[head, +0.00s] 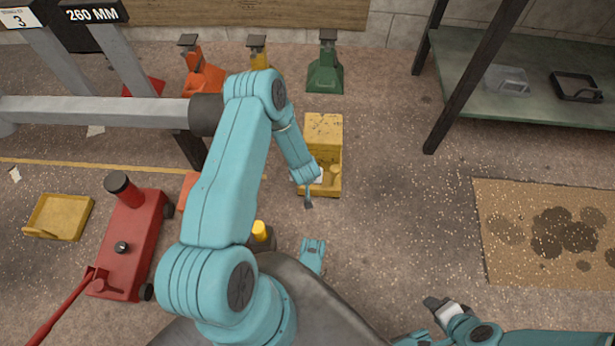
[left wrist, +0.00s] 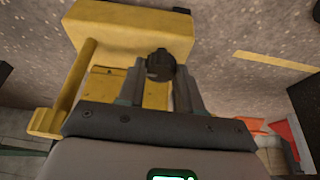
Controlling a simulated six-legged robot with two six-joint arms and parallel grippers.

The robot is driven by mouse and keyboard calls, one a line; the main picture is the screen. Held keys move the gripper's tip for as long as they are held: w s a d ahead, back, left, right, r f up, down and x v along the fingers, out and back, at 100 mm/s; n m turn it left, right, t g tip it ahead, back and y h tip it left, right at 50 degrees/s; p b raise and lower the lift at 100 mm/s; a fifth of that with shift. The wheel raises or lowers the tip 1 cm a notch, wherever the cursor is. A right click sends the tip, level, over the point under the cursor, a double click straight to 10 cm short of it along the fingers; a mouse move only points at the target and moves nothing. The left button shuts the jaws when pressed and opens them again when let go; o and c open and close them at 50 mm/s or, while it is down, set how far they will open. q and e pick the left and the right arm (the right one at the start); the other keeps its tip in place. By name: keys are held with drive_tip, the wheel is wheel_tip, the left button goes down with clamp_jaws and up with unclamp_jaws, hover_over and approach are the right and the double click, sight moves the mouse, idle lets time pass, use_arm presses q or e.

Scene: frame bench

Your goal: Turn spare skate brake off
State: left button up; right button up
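A yellow wheeled-block shape, which looks like the skate (head: 323,130), stands on the floor at the centre of the head view. It has a raised box at its far end and a small yellow upright part, perhaps the brake lever (head: 335,172), on its near right. In the left wrist view the skate (left wrist: 125,30) fills the upper left, with a yellow bar (left wrist: 76,85) along its left side.
A red floor jack (head: 130,245) and yellow tray (head: 60,217) stand at left. Orange and green stands (head: 326,70) are at the back. A metal-legged bench (head: 540,75) is back right; a stained cardboard sheet (head: 510,258) lies right. Floor between is clear.

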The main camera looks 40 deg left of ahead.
use_arm(q)
drive_tip(key=shift+m, duration=0.3)
drive_tip(key=shift+a+m+t+h, duration=0.15)
drive_tip(key=shift+m+t+h, duration=0.25)
drive_tip(key=shift+m, duration=0.5)
drive_tip(key=m+h, duration=0.1)
drive_tip(key=m, duration=0.2)
drive_tip(key=shift+a+m, duration=0.1)
drive_tip(key=shift+m, duration=0.2)
drive_tip(key=m+h, duration=0.2)
drive_tip(key=m, duration=0.3)
drive_tip(key=shift+w+r, duration=0.1)
drive_tip(key=shift+m+h, duration=0.3)
drive_tip(key=shift+m, duration=0.2)
drive_tip(key=o, duration=1)
drive_tip(key=shift+o, duration=0.2)
